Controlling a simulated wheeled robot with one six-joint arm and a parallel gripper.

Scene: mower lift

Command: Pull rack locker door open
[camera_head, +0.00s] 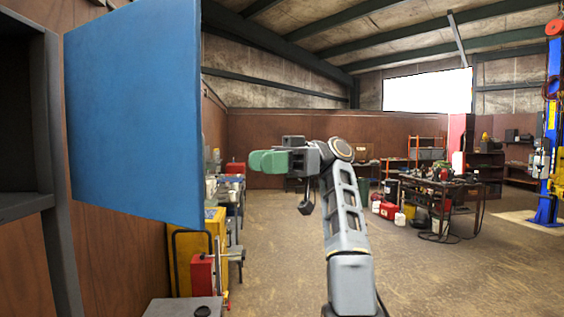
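The blue locker door (135,110) stands swung out at the left, and its flat face fills much of that side. The dark rack locker (62,190) is at the far left edge, with its opening and a shelf in view. My gripper (258,161) has green fingers and points left, a little right of the door in the picture. I see no contact between it and the door. The fingers overlap from this side, so their gap is hidden. No handle shows on the visible door face.
A yellow cabinet (190,255) and a red jack-like tool (203,275) stand below and behind the door. A cluttered workbench (440,187) is at the right, near a blue lift post (549,150). The floor between is mostly clear.

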